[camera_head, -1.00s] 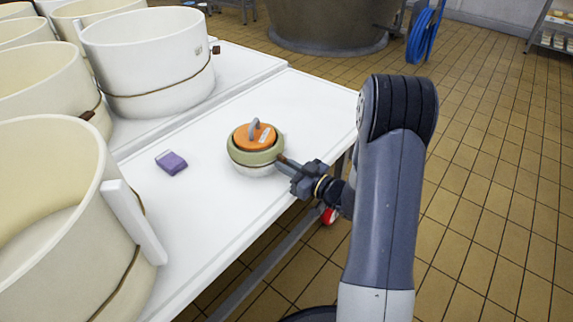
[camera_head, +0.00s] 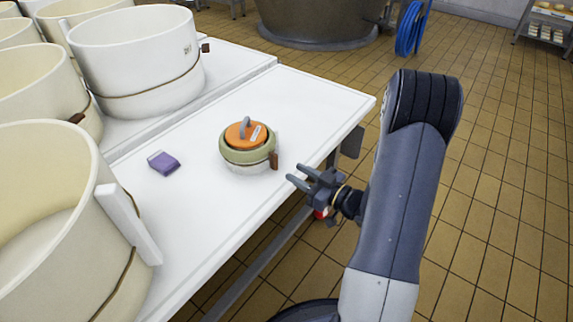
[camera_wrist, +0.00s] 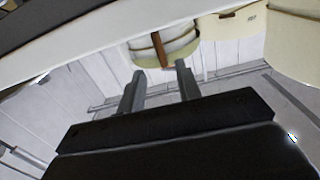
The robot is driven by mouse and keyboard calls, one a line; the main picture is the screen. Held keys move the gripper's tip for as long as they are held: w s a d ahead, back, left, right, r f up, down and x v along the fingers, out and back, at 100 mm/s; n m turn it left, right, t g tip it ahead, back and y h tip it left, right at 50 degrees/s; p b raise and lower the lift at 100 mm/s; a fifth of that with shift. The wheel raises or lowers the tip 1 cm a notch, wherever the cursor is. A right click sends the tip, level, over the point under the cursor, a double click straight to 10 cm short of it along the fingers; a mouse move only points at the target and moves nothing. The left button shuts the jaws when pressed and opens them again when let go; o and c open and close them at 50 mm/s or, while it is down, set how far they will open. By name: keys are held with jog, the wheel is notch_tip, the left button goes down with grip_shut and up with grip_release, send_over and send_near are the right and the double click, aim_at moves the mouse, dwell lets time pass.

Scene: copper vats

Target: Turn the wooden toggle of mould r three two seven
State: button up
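A small green and white mould (camera_head: 236,157) with an orange lid (camera_head: 240,140) stands on the white table. Its brown wooden toggle (camera_head: 274,160) stands upright on the right side; in the wrist view the toggle (camera_wrist: 160,50) shows against the mould's wall. My gripper (camera_head: 298,173) is open and empty, just right of the toggle and apart from it. In the wrist view its two fingers (camera_wrist: 160,72) are spread, with the toggle beyond and between them. I cannot read a number on this mould. A large white mould (camera_head: 130,60) bears an unclear label and a small brown toggle (camera_head: 205,48).
Several large cream moulds (camera_head: 40,90) crowd the left. A purple block (camera_head: 164,163) lies on the white table (camera_head: 215,220) left of the small mould. The table's right edge runs beneath my gripper. Open tiled floor (camera_head: 480,200) lies to the right; a blue hose (camera_head: 410,28) hangs behind.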

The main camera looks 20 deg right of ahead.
aim_at(277, 162)
jog(key=shift+v, duration=1.7)
jog(key=shift+w, duration=0.1)
jog(key=b+x, duration=0.2)
jog(key=x, duration=0.8)
jog(key=shift+w+a, duration=0.2)
jog(key=shift+a, duration=0.05)
jog(key=shift+w+f, duration=0.1)
jog(key=shift+w, duration=0.05)
jog(key=shift+n+b, duration=0.35)
jog(key=shift+n, duration=0.25)
